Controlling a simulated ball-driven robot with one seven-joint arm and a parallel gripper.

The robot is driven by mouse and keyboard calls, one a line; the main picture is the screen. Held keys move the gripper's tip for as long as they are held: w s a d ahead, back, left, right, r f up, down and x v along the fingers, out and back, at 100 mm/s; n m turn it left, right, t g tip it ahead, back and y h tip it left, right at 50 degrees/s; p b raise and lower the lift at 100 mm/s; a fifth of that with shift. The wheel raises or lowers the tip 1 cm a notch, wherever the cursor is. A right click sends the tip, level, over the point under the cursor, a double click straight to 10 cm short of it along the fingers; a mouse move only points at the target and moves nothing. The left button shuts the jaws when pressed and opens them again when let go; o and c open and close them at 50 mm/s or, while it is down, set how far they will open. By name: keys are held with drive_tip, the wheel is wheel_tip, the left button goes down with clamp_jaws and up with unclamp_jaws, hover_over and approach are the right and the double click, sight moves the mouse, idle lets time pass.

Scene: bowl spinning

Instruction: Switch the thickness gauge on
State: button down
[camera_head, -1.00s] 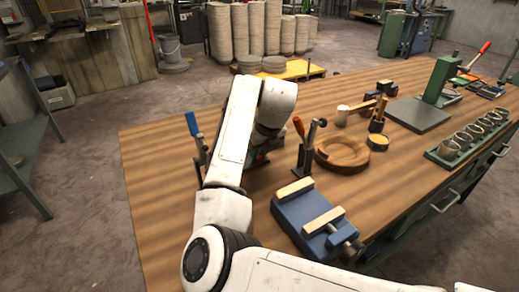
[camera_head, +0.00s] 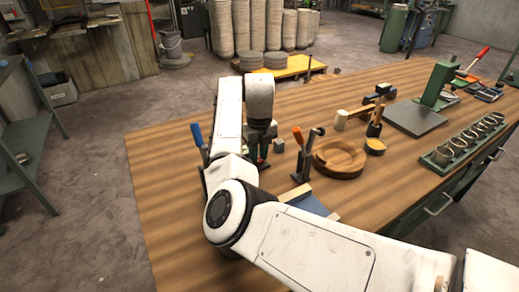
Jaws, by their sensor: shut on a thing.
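My gripper (camera_head: 261,158) points down over the left part of the wooden workbench, below the white wrist of my arm. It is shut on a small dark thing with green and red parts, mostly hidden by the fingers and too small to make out. I cannot tell for sure whether this is the thickness gauge, and no switch can be made out. A small grey block (camera_head: 278,145) stands just right of the gripper, apart from it.
A blue-handled tool (camera_head: 197,134) stands left of my arm. Right of the gripper are an upright clamp with an orange handle (camera_head: 298,136) and a round wooden bowl (camera_head: 340,158). My forearm covers most of a blue vise (camera_head: 310,203). The workbench's left end (camera_head: 165,190) is clear.

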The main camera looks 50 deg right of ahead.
drive_tip(key=shift+w, duration=0.1)
idle(0.3)
drive_tip(key=c, duration=1)
unclamp_jaws()
drive_tip(key=shift+o, duration=0.2)
drive_tip(key=shift+r, duration=0.1)
wheel_tip(320, 180, up, 11)
drive_tip(key=shift+b, duration=0.35)
